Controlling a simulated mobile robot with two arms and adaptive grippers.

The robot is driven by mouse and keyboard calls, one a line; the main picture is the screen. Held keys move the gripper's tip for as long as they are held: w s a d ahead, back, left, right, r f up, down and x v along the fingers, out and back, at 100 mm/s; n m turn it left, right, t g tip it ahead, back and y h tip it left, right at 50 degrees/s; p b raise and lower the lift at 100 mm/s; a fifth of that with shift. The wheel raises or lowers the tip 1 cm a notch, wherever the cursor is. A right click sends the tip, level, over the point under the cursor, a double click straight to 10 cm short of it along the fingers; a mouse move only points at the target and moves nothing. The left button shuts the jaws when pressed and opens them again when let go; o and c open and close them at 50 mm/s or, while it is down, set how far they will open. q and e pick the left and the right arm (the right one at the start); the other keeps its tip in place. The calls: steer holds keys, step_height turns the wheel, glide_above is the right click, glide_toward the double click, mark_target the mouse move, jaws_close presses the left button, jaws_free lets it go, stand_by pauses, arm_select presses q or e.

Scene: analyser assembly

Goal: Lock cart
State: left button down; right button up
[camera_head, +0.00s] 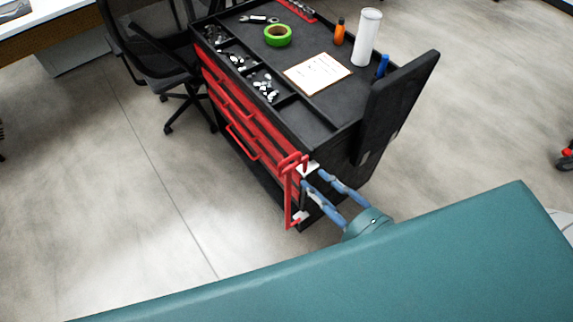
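The cart (372,150) is a black tool cart with red drawers (240,110), and it stands in the upper middle of the view. A red vertical bar (288,200) with white brackets is at its near front corner and looks like the lock bar. My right gripper (313,179) has two blue-grey fingers spread apart, with nothing seen between them. Its tips are beside the bar and the cart's corner; I cannot tell whether they touch. My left gripper is not in view.
The cart top holds green tape (277,35), an orange bottle (339,32), a white roll (367,36), a paper sheet (317,73) and small parts. A black office chair (150,55) stands left of the cart. The floor at left (90,200) is clear.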

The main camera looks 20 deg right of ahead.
mark_target(290, 159)
steer(key=shift+n, duration=0.4)
steer(key=w+a+p, duration=0.1)
steer(key=w, duration=0.2)
steer(key=w+a+p, duration=0.1)
steer(key=w, duration=0.2)
steer(key=w+a+p, duration=0.2)
steer(key=w, duration=0.1)
steer(key=shift+r, duration=0.25)
steer(key=shift+w+a+f, duration=0.15)
steer(key=shift+w+f, duration=0.1)
steer(key=shift+w, duration=0.2)
jaws_close()
